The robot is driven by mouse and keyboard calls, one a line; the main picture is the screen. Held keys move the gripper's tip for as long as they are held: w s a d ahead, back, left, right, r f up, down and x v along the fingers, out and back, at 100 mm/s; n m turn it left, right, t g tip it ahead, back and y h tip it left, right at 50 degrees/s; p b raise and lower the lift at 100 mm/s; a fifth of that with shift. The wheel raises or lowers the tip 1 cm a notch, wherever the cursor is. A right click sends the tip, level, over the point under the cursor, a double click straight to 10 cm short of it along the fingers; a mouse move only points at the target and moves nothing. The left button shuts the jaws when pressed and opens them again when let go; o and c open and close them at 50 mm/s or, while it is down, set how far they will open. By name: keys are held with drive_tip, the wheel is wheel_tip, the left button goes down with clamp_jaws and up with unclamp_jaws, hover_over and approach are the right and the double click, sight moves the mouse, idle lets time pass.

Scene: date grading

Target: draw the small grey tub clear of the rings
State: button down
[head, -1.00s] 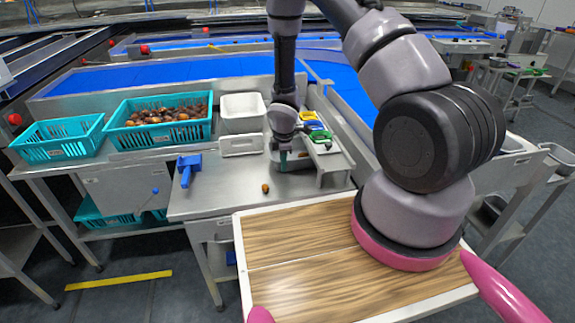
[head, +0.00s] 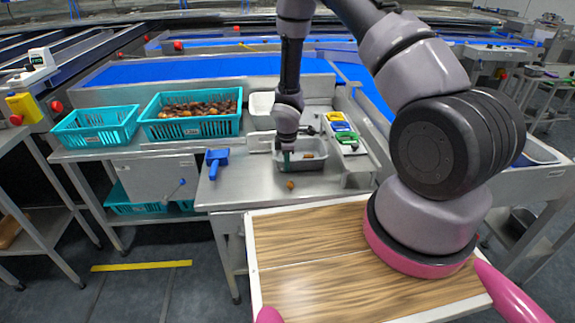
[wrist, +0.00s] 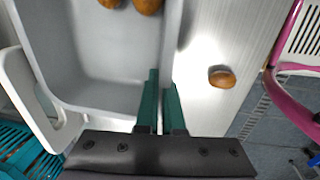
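The small grey tub (head: 316,163) sits on the steel bench, left of the rack with the coloured rings (head: 342,130). A visible strip of bench separates it from the rack leg. In the wrist view the tub (wrist: 95,90) has a couple of brown dates (wrist: 146,5) at its far end. My gripper (head: 287,162) is at the tub's near left part, pointing down. Its green fingers (wrist: 161,105) straddle the tub wall, one inside and one outside, and appear closed on it. The tub's far left part is hidden behind my arm in the head view.
A loose date (head: 290,185) lies on the bench just in front of the tub. Teal crates (head: 190,128) and a white bin (head: 262,103) stand behind. My wooden-topped base is at the front.

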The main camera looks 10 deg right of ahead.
drive_tip(key=c, duration=1)
unclamp_jaws()
drive_tip(key=shift+o, duration=0.2)
drive_tip(key=shift+r, duration=0.15)
wheel_tip(320, 180, up, 10)
drive_tip(key=s, duration=0.1)
drive_tip(key=shift+s+r, duration=0.2)
drive_tip(key=shift+r, duration=0.1)
drive_tip(key=s+d+r+m+t, duration=0.1)
drive_tip(key=s+d+r+m, duration=0.2)
drive_tip(key=r, duration=0.6)
drive_tip(key=d+r+m+t, duration=0.1)
drive_tip(key=d+r+m, duration=0.25)
drive_tip(key=r, duration=0.55)
drive_tip(key=s+d+r+m+t, duration=0.1)
drive_tip(key=s+d+r+m, duration=0.1)
drive_tip(key=r+m, duration=0.5)
drive_tip(key=s+r+m+t+y, duration=0.2)
drive_tip(key=s+r+m, duration=0.6)
drive_tip(key=s+r, duration=0.8)
drive_tip(key=shift+s+d+r+t, duration=0.25)
drive_tip(key=shift+s+d+t, duration=0.2)
drive_tip(key=shift+s, duration=0.5)
